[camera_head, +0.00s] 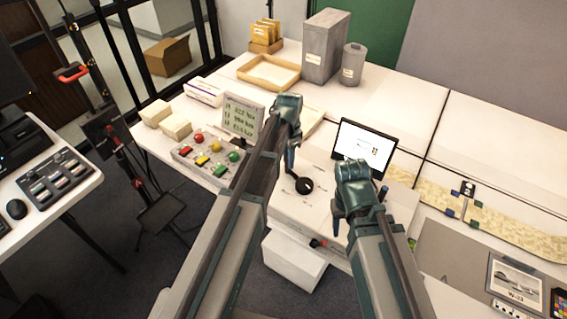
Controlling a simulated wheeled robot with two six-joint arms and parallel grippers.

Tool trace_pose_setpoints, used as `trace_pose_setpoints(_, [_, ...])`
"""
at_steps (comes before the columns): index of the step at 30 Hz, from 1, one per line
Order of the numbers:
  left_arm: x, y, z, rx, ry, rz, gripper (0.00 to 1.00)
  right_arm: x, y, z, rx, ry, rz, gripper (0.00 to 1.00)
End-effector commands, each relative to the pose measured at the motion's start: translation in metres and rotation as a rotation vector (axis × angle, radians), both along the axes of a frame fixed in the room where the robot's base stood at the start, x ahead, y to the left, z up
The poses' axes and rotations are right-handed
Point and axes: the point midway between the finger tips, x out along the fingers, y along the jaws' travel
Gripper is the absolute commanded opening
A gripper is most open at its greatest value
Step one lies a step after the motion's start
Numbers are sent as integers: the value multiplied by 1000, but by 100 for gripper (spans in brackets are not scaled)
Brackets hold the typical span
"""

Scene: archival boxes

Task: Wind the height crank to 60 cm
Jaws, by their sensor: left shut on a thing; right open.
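A black round crank hub (304,186) sits on the pale panel at the front of the white table, with small marks around it. My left gripper (290,168) points down just beside the hub, up and to its left. It is shut on what looks like the crank's handle; the fingers hide most of the held part. My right gripper (338,228) is open and empty near the table's front, right of the crank. A grey display (244,117) stands behind the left arm; its lines of digits are too small to read surely. No 60 cm mark is readable.
A panel of coloured buttons (208,157) lies left of my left arm. A small tablet screen (364,148) stands behind my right gripper. A red-and-black handle (318,243) juts from the table's front edge.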

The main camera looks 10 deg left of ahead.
Motion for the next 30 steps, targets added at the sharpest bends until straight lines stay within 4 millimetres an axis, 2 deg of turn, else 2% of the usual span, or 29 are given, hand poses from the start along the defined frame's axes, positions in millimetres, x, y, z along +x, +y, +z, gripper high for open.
trace_pose_setpoints(1, [7, -3, 0, 0, -6, -44, 0, 0, 0, 0, 0, 0, 0, 50])
trace_pose_setpoints(12, [25, -28, 0, -1, -6, -396, 0, 0, 0, 0, 0, 0, 0, 50])
trace_pose_setpoints(30, [33, -76, 0, 0, -6, -967, 0, 0, 0, 0, 0, 0, 0, 50])
